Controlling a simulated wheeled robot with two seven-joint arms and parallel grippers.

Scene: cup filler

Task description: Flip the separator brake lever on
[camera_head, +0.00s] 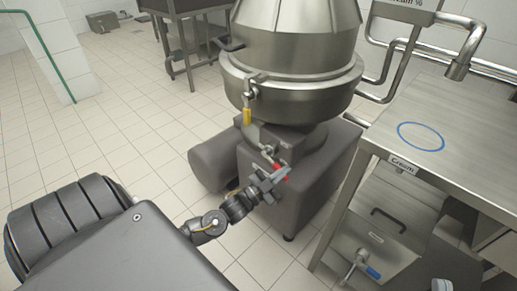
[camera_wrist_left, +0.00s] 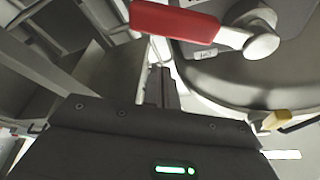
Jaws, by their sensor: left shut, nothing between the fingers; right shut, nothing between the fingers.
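The separator (camera_head: 290,70) is a large steel bowl on a grey base (camera_head: 325,165). My left gripper (camera_head: 276,180) is shut and empty, close beside the lever. Its fingers (camera_wrist_left: 160,88) show below the red handle in the wrist view; contact cannot be told. My right gripper is not in view.
A yellow-handled part (camera_head: 247,116) hangs on the bowl's left side. A steel table (camera_head: 470,125) with a blue ring and a "Cream" label stands at right. A blue-handled valve (camera_head: 373,272) juts out below it.

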